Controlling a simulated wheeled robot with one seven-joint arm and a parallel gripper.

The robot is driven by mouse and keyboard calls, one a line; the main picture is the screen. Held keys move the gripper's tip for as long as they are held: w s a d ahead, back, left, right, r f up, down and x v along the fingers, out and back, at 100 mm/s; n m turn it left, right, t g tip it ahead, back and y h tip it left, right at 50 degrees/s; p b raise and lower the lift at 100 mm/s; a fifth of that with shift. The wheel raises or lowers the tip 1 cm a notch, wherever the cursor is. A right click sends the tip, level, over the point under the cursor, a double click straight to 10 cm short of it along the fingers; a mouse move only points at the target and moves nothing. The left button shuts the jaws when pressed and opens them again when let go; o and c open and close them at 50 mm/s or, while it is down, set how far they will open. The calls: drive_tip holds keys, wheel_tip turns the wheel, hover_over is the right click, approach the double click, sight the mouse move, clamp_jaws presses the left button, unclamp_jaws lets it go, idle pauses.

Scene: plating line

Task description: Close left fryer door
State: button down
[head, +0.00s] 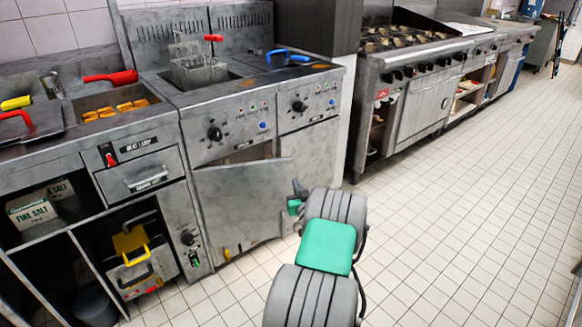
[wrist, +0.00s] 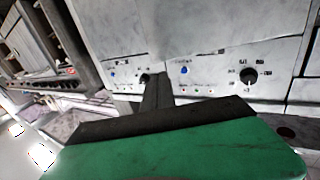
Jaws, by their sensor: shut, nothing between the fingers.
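The left fryer door (head: 238,203) is a plain grey metal panel under the left fryer's control panel (head: 232,128) in the head view. It stands partly open, its right edge swung out toward me, with a dark gap (head: 245,155) along its top. My gripper (head: 299,189) is shut and empty, close to the door's right edge. I cannot tell whether it touches the door. In the wrist view the closed fingers (wrist: 156,92) point toward the fryer front, where knobs (wrist: 248,75) and blue buttons show. The door's inner side is mostly hidden.
The right fryer's closed door (head: 310,152) is just behind my gripper. A frying basket (head: 197,68) sits on the left fryer. A drawer and yellow-handled equipment (head: 133,245) are at left. A stove (head: 415,85) stands at right. The tiled floor (head: 465,210) is clear on the right.

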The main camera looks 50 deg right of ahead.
sight(287, 162)
drive_tip(key=b+x, duration=0.1)
drive_tip(key=x, duration=1)
drive_tip(key=shift+w+d+b, duration=0.25)
drive_tip(key=shift+w+b, duration=0.1)
